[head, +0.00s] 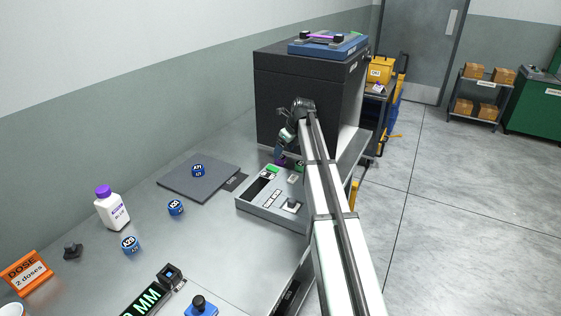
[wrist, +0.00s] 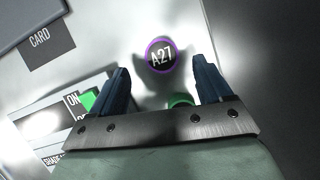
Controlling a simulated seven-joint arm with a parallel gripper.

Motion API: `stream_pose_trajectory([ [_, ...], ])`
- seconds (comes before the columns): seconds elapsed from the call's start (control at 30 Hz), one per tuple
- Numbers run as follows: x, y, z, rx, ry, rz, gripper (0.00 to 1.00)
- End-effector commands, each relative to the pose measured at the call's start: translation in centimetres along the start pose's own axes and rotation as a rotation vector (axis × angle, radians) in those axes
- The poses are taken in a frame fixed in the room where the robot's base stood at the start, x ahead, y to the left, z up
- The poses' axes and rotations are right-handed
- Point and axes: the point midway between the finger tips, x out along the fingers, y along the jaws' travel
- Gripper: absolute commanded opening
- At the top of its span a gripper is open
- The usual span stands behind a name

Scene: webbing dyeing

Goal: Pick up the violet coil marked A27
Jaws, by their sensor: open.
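The violet coil (wrist: 151,66) has a dark round top marked A27 and a violet rim. It stands on the pale bench in the wrist view, just beyond and between my fingertips. My gripper (wrist: 162,76) is open, with one dark blue finger on each side and nothing held. Most of the coil is hidden there. A green-rimmed thing (wrist: 180,101) sits close to the coil, partly hidden by my gripper.
A grey control panel (head: 258,208) lies just in front of the coil. The dark cabinet (head: 283,98) stands behind. A dark mat (head: 180,181) bears a blue coil (head: 198,170). Two more blue coils (head: 176,207) and a white bottle (head: 112,210) stand left.

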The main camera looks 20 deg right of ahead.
Motion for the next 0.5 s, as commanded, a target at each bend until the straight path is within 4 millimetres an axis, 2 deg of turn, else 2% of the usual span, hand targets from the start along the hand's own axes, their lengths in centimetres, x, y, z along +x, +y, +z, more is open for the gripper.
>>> stream_pose_trajectory([
  [0.17,0.9,-0.1,0.0,0.000,0.001,0.001,0.78],
  [0.5,4.9,-0.3,0.0,-0.001,0.001,0.001,0.78],
])
